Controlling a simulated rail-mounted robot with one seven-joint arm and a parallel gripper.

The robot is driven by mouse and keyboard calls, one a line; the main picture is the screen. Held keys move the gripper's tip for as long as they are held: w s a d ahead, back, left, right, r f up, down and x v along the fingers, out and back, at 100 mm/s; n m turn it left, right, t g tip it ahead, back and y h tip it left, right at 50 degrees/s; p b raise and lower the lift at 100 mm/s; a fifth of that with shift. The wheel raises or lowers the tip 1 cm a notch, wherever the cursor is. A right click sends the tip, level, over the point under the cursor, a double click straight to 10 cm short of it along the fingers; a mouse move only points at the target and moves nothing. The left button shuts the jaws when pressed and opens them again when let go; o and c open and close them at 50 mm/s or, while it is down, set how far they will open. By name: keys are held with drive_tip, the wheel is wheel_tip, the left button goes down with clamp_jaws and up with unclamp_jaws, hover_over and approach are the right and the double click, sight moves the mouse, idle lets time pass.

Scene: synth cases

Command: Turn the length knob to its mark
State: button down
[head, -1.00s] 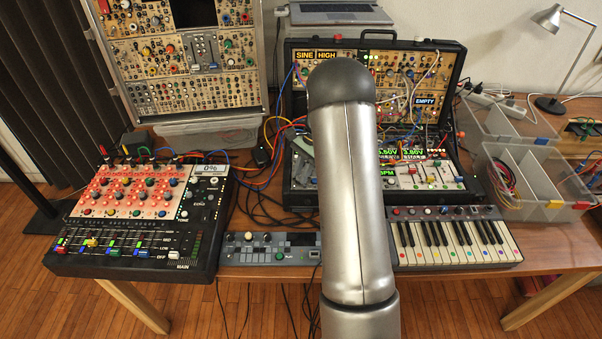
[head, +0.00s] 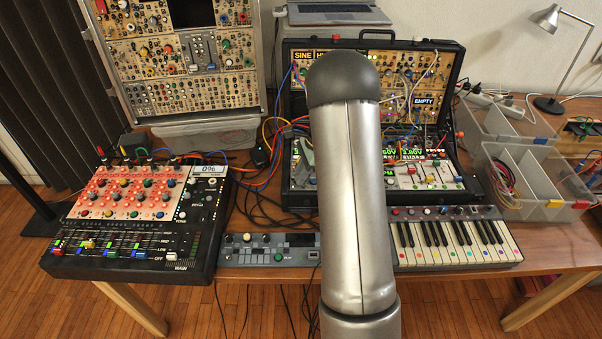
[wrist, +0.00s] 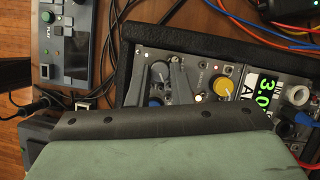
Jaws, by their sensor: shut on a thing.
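In the wrist view, two slim grey fingers of my gripper (wrist: 161,75) reach over a grey module panel and close around a small pale knob (wrist: 160,68). The fingers hide part of it, and I cannot read its label or mark. A blue knob (wrist: 155,101) sits just below it, and a yellow knob (wrist: 222,85) with a white pointer line sits to the right. In the head view my arm hides the fingertips and the held knob; a grey-green part of my gripper shows beside the arm, over the open synth case (head: 462,160).
A lit green display (wrist: 265,88) and plugged cables lie right of the yellow knob. The case's black padded rim (wrist: 205,48) runs along the panel. A keyboard (head: 455,240), a small sequencer (head: 268,250) and a mixer (head: 135,215) stand around the case.

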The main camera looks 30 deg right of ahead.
drive_tip(key=shift+r, duration=0.1)
drive_tip(key=c, duration=1.6)
unclamp_jaws()
drive_tip(key=b+v, duration=0.1)
drive_tip(key=v, duration=1.6)
drive_tip(key=shift+d+r, duration=0.1)
drive_tip(key=shift+d, duration=0.15)
drive_tip(key=s+a+r+n+g+h, duration=0.1)
drive_tip(key=s+a+n, duration=0.45)
drive_tip(key=a, duration=0.25)
drive_tip(key=s+a+n+h, duration=0.1)
drive_tip(key=s+a+n, duration=0.45)
drive_tip(key=a, duration=0.35)
drive_tip(key=s+a+f+n, duration=0.1)
drive_tip(key=s+a+n, duration=0.1)
drive_tip(key=s, duration=0.3)
drive_tip(key=s+a+f+n+h, duration=0.1)
drive_tip(key=s+a+f+n, duration=0.1)
drive_tip(key=s+n, duration=0.2)
drive_tip(key=s+a+f+n+h, duration=0.1)
drive_tip(key=s+a+f+n, duration=0.1)
drive_tip(key=s, duration=0.5)
drive_tip(key=shift+s+a+n, duration=0.25)
drive_tip(key=shift+a+n, duration=0.3)
drive_tip(key=shift+n, duration=0.45)
